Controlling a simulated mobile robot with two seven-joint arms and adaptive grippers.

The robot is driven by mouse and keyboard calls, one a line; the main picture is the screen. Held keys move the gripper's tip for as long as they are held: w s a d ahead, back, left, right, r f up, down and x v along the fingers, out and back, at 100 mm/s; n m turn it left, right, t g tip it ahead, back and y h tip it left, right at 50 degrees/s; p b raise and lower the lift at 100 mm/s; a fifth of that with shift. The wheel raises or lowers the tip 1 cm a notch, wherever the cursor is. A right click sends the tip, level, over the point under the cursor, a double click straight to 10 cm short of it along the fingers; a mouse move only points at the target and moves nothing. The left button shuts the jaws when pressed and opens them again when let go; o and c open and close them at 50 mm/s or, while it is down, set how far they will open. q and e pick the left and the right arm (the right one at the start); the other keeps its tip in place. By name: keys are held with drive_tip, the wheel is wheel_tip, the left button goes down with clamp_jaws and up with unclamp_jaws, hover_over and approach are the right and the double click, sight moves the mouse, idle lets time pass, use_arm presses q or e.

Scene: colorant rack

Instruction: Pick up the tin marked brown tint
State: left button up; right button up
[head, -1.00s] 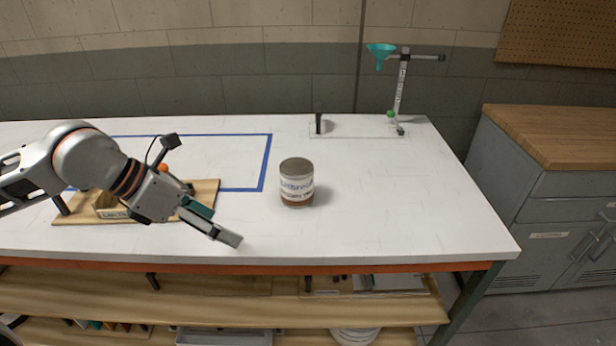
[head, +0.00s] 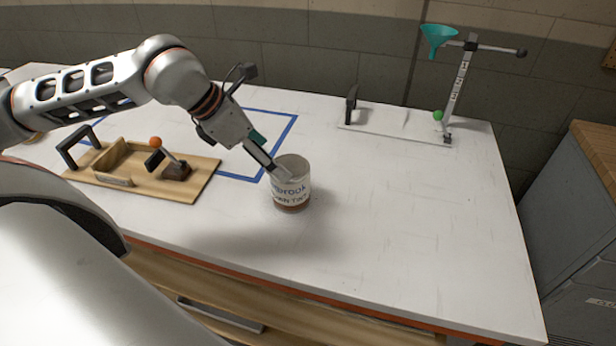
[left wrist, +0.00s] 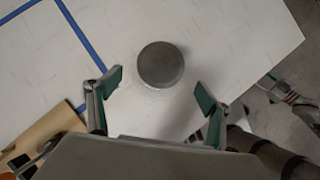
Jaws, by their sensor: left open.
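The tin (head: 291,190) stands upright on the white table, with a grey lid, a white label and a brown band at its foot. The label is only partly readable. In the left wrist view the round lid of the tin (left wrist: 161,65) lies ahead of the fingertips, between their lines. My left gripper (head: 277,172) is at the tin's upper left in the head view, its near finger overlapping the lid's edge. In the left wrist view my left gripper (left wrist: 158,92) is open and empty, with green pads apart. I cannot tell if a finger touches the tin.
A wooden fixture (head: 145,174) with an orange-knobbed lever stands to the left, beside blue tape (head: 290,125). A stand (head: 458,90) with a teal funnel (head: 438,38) is at the back right. The table (head: 400,220) right of the tin is clear.

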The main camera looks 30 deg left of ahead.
sight(287, 168)
use_arm(q)
drive_tip(key=shift+w+d+f, duration=0.1)
drive_tip(key=shift+w+f, duration=0.1)
drive_tip(key=shift+x, duration=1.15)
drive_tip(key=p+x, duration=0.1)
drive_tip(key=x, duration=0.2)
drive_tip(key=shift+w+d+f, duration=0.3)
drive_tip(key=shift+w+f, duration=0.15)
drive_tip(key=shift+f, duration=0.25)
drive_tip(key=c, duration=1.5)
